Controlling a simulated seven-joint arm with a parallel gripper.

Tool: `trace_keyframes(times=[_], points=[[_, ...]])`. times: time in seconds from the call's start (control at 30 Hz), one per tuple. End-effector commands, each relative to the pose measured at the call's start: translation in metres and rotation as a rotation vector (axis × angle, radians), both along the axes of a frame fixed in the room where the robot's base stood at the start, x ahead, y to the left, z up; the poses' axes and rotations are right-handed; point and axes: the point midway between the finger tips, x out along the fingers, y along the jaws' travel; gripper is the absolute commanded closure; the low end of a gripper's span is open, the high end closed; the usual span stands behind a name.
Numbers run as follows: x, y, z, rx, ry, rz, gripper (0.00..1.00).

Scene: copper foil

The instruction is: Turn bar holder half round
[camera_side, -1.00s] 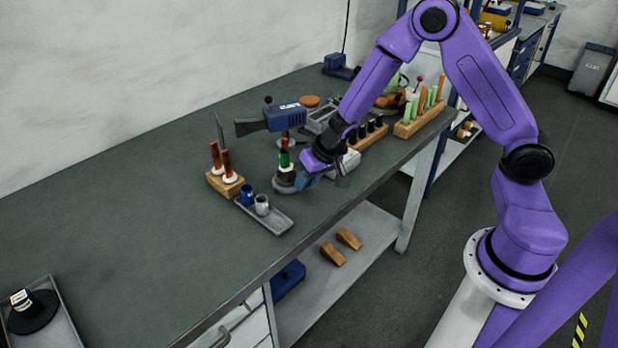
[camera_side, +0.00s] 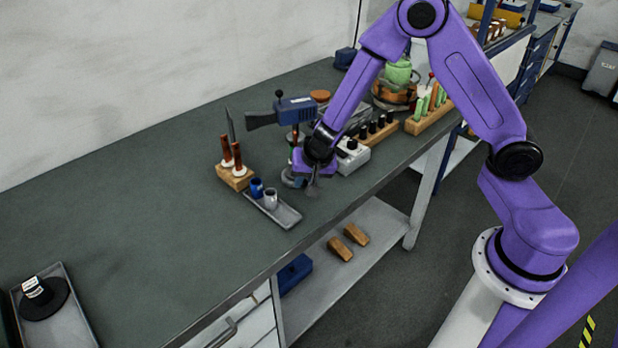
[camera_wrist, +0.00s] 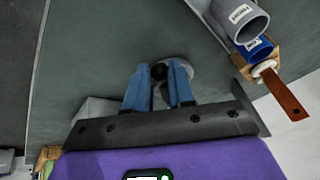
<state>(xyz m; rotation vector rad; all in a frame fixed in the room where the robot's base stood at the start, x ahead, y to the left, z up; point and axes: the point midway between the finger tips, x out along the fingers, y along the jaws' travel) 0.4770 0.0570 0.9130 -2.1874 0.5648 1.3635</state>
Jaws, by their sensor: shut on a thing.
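My gripper (camera_side: 308,181) is low over the bench, beside a grey round base (camera_side: 288,181) that it partly hides in the side view. In the wrist view, its two blue fingers (camera_wrist: 158,80) are shut on a dark upright part with a round black top (camera_wrist: 159,71). This appears to be the bar holder, with its grey round foot (camera_wrist: 182,70) on the bench behind the fingers. Which way the holder faces is hidden.
A grey tray (camera_side: 287,216) with a blue cup (camera_side: 257,188) and a grey cup (camera_side: 271,199) is close by at the left. A wooden block (camera_side: 232,178) holds red-brown handled tools. A white box (camera_side: 350,158) is at the right. The bench's left half is mostly clear.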

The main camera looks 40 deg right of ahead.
Motion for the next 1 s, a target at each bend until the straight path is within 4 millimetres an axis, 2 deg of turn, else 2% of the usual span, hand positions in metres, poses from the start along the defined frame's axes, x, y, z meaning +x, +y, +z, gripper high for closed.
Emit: trace_keyframes(times=[1.0], points=[[0.022, 0.028, 0.001, 0.001, -0.002, -0.509, 1.0]])
